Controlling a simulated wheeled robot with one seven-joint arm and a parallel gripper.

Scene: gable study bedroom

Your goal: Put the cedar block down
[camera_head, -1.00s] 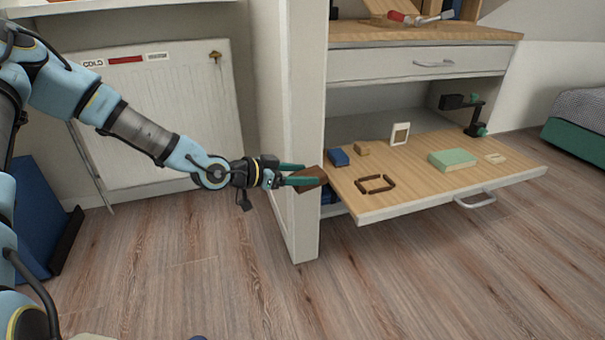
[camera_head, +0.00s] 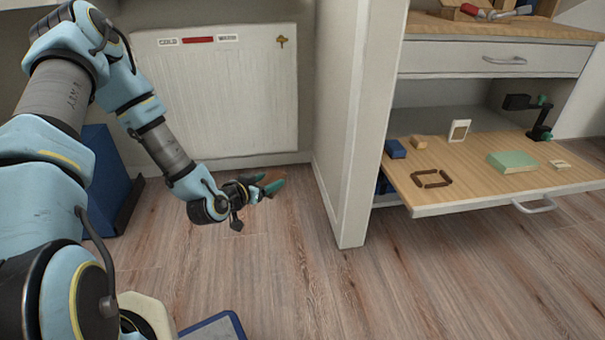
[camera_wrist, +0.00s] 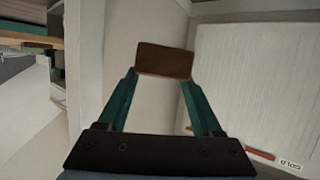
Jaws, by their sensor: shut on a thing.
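My gripper (camera_head: 272,183) is shut on a brown block, the cedar block (camera_wrist: 165,60), which sits between the green fingertips in the wrist view. In the head view the block is mostly hidden by the fingers. The gripper is in the air in front of the radiator, left of the white cabinet side panel. It is apart from the pull-out wooden board (camera_head: 462,189).
On the board are a blue block (camera_head: 395,149), a small wooden block (camera_head: 420,142), a frame of brown strips (camera_head: 418,174), an upright card (camera_head: 459,131) and a green book (camera_head: 512,160). The cabinet side panel (camera_head: 351,120) stands between gripper and board. A radiator (camera_head: 220,100) is behind.

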